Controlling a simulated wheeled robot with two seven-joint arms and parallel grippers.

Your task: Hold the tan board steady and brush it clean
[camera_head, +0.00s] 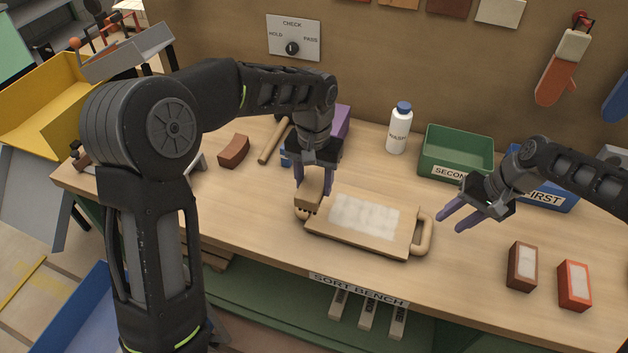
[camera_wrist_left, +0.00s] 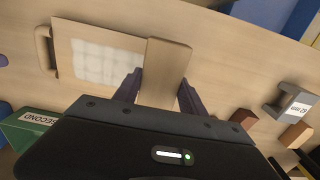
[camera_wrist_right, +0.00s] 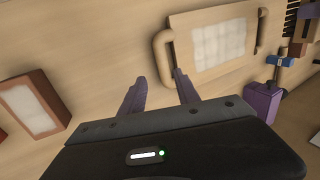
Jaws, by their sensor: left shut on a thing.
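The tan board (camera_head: 322,222) lies flat on the bench with a pale dusty patch in its middle and a loop handle at each end. Its right handle (camera_head: 425,232) is bare. My left gripper (camera_head: 312,178) is shut on a wooden brush (camera_head: 309,194) over the board's left end, partly covering the left handle. The brush's dark bristles show in the right wrist view (camera_wrist_right: 291,22). I cannot tell whether they touch the board. My right gripper (camera_head: 449,222) is open and empty, just right of the right handle, with its fingers pointing toward it.
A brown brick (camera_head: 522,266) and a red brick (camera_head: 574,286) stand at the right. The green SECOND bin (camera_head: 456,168), blue FIRST bin (camera_head: 548,197) and wash bottle (camera_head: 398,130) stand behind.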

